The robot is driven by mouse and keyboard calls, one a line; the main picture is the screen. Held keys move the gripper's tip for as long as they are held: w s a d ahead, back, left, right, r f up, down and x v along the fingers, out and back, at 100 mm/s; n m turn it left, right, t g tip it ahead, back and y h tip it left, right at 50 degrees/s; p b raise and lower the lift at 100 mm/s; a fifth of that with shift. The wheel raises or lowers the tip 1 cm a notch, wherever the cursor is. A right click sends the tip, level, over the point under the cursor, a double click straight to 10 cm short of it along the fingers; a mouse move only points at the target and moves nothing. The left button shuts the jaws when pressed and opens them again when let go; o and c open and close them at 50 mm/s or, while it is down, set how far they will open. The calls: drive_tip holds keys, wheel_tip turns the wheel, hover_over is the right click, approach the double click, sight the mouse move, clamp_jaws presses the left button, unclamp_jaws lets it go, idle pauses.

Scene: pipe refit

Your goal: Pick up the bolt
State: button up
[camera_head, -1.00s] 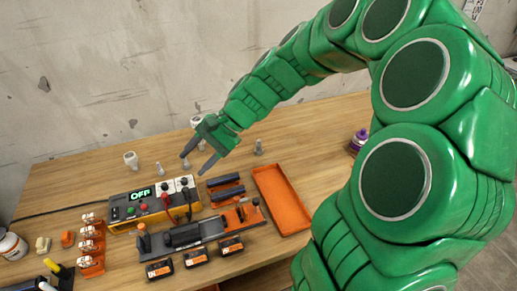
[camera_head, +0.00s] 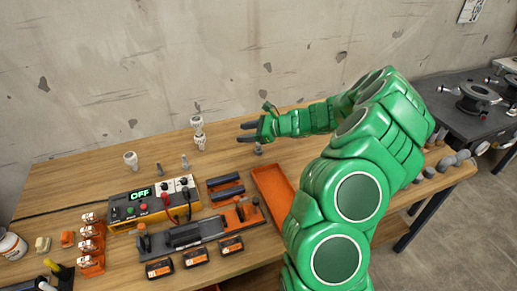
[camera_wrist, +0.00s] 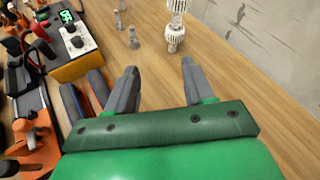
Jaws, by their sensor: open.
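Several small grey bolt-like pieces stand upright on the wooden table. One bolt (camera_head: 258,149) shows just below my gripper in the head view, its top partly hidden. Two more, a left one (camera_head: 159,169) and a right one (camera_head: 185,162), stand behind the power supply. Two also show in the wrist view, a farther one (camera_wrist: 118,20) and a nearer one (camera_wrist: 134,37), ahead of the jaws. My gripper (camera_head: 243,131) points left in the head view, open and empty. In the wrist view its fingers (camera_wrist: 160,68) are spread over bare table.
White fittings (camera_head: 200,142) stand behind the bolts, also seen ahead in the wrist view (camera_wrist: 174,38). The power supply (camera_head: 155,204) reads OFF. An orange tray (camera_head: 270,182) lies below the arm. Dark blue bars (camera_head: 226,190) lie beside it. The wall is behind the table.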

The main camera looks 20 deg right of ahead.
sight(255, 148)
drive_tip(key=d+f+m, duration=0.1)
drive_tip(key=d+f, duration=0.2)
drive_tip(key=w+d+f+m+t+h, duration=0.1)
drive_tip(key=d+f+m, duration=0.1)
drive_tip(key=d+f, duration=0.1)
drive_tip(key=d+f+m+t+h, duration=0.1)
drive_tip(key=d+f+m, duration=0.1)
drive_tip(key=d+f, duration=0.1)
drive_tip(key=shift+w+d, duration=0.25)
drive_tip(key=shift+d, duration=0.5)
drive_tip(key=shift+x, duration=1.1)
drive_tip(key=shift+r+x, duration=0.15)
drive_tip(key=shift+x, duration=1.2)
drive_tip(key=shift+r+x, duration=0.15)
drive_tip(key=shift+x, duration=1.2)
drive_tip(key=shift+w, duration=0.1)
clamp_jaws()
